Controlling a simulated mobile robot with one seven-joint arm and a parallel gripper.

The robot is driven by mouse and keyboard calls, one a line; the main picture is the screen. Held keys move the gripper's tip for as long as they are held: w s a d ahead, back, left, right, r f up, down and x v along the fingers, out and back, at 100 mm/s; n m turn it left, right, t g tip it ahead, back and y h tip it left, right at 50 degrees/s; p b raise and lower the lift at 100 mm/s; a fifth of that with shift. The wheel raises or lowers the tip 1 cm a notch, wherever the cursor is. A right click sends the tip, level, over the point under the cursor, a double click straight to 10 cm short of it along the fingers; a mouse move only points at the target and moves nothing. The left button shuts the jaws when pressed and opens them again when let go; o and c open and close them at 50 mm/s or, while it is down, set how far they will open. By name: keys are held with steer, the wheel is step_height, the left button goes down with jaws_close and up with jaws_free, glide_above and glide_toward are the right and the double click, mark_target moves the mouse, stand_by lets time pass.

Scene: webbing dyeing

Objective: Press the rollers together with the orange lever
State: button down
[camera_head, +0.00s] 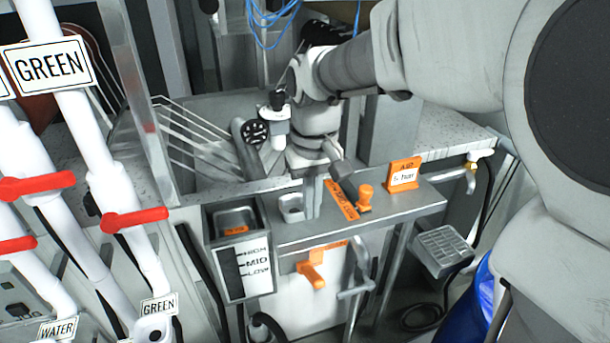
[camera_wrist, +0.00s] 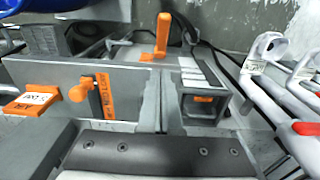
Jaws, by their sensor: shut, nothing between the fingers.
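My gripper (camera_head: 313,197) points down in the head view, just above the grey machine ledge, left of an orange knob lever (camera_head: 365,197). In the wrist view its fingers (camera_wrist: 163,72) are together and hold nothing. The knob lever (camera_wrist: 77,93) stands beside an orange lettered strip (camera_wrist: 104,98), apart from the fingers. A second orange handle (camera_head: 312,272) sticks out below the ledge; it also shows in the wrist view (camera_wrist: 162,35). I cannot tell which one works the rollers. A dark roller-like cylinder (camera_head: 243,140) lies behind the ledge; the contact between rollers is hidden.
An orange sign (camera_head: 403,173) stands right of the knob lever. A small trough (camera_head: 235,218) with a HIGH/MID/LOW gauge (camera_head: 245,268) is at the left. White pipes with red handles (camera_head: 38,186) stand further left. A grey pedal (camera_head: 442,246) is low at right.

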glide_above(314, 273)
steer(key=w, duration=0.2)
steer(key=f, duration=1)
steer(key=shift+w+a+f+b, duration=0.1)
steer(key=shift+a+f+b, duration=0.15)
steer(key=shift+b, duration=0.1)
steer(key=shift+s+d+f, duration=0.2)
steer(key=shift+s+f, duration=0.6)
steer(key=shift+f, duration=0.1)
steer(key=shift+s+d+f, duration=0.1)
steer(key=shift+s+f, duration=0.2)
steer(key=shift+f, duration=0.15)
steer(key=shift+s+f+b, duration=0.1)
steer(key=shift+f+b, duration=0.15)
steer(key=shift+b, duration=0.35)
